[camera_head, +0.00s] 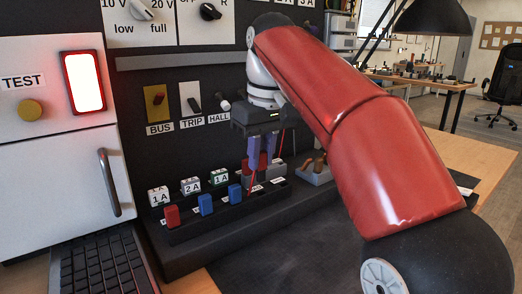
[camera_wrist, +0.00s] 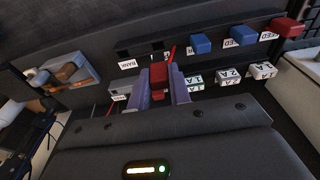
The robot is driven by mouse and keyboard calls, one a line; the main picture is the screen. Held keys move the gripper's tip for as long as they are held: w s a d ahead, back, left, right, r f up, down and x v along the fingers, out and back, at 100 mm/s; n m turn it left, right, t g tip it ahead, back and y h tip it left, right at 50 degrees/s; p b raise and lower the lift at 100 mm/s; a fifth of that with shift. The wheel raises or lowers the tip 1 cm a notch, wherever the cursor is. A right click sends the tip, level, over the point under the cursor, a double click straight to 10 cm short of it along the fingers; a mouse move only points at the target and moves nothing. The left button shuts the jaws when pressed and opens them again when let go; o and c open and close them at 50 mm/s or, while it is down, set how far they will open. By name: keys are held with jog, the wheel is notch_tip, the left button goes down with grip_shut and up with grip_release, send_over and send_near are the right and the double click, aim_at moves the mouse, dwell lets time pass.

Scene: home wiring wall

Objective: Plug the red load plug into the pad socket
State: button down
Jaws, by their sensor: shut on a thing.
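My gripper (camera_head: 262,162) hangs down over the far end of the dark socket strip. Its purple fingers (camera_wrist: 160,88) are shut on a red plug (camera_wrist: 159,76), taken to be the red load plug. The plug also shows between the fingers in the head view (camera_head: 263,160). A thin red line or lead shows beside it. In the wrist view, two dark square sockets (camera_wrist: 157,45) with BANK labels lie just beyond the plug. The plug's tip is hidden, and I cannot tell whether it touches a socket. No label reading "pad" is legible.
Another red plug (camera_head: 171,215) and two blue plugs (camera_head: 205,204) stand along the strip. White blocks marked 1A and 2A (camera_head: 191,186) stand behind them. A grey-blue tray with brown pegs (camera_head: 316,168) is right of my gripper. A keyboard (camera_head: 92,262) lies front left.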

aim_at(262, 170)
jog(key=shift+f+b, duration=0.3)
jog(key=shift+f, duration=0.45)
jog(key=shift+p, duration=0.8)
dwell(1.0)
jog(key=shift+f+b, duration=1.15)
jog(key=shift+f, duration=0.65)
jog(key=c, duration=1.2)
grip_release()
jog(key=shift+r, duration=0.15)
jog(key=r+p, duration=0.1)
jog(key=r, duration=0.1)
jog(key=r+p, duration=0.1)
jog(key=r, duration=0.2)
jog(key=s+r+p, duration=0.1)
jog(key=r, duration=0.1)
jog(key=shift+d+r, duration=0.3)
